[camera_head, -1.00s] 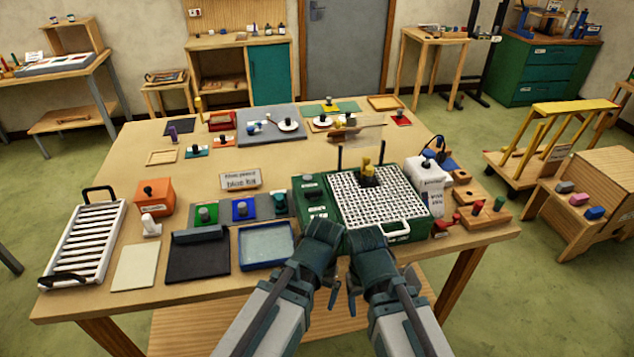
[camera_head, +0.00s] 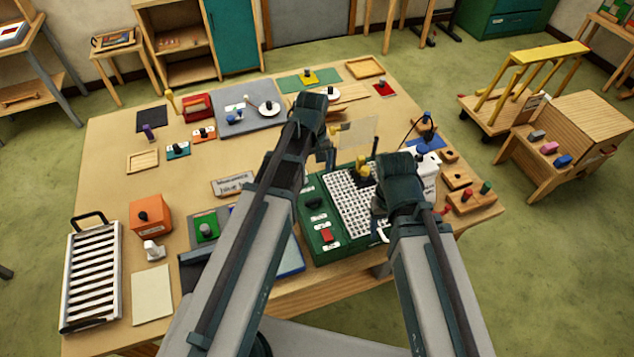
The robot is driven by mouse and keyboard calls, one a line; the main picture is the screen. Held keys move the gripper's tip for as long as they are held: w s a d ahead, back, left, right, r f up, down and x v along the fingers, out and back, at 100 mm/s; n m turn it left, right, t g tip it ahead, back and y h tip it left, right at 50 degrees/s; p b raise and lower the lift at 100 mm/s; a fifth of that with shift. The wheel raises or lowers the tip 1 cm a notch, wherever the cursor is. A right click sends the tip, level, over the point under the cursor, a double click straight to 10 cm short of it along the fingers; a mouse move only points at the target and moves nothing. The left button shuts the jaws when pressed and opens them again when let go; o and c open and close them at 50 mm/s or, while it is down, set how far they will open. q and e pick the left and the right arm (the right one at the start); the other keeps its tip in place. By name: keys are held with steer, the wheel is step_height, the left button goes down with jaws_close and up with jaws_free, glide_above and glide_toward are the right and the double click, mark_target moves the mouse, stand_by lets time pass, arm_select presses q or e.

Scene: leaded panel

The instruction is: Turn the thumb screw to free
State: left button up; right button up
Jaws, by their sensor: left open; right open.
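A green machine (camera_head: 321,236) with a white perforated grid top (camera_head: 352,205) stands at the table's front right. A small yellow piece (camera_head: 362,166) stands at the back of the grid; I cannot tell whether it is the thumb screw. A dark knob (camera_head: 315,202) and a red switch (camera_head: 326,235) are on the machine's left part. My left gripper (camera_head: 328,157) is open above the machine's back left edge, left of the yellow piece. My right gripper (camera_head: 377,208) is open over the right part of the grid, which my arm partly hides.
A clear upright pane (camera_head: 357,134) stands behind the grid. A white container (camera_head: 428,170) is close to the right gripper. An orange box (camera_head: 152,216) and a slatted white rack (camera_head: 92,272) are at left. My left arm covers the middle front.

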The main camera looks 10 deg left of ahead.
mark_target(313, 199)
arm_select(q)
step_height(313, 199, down, 14)
steer(key=b, duration=1.4)
steer(key=c, duration=1.3)
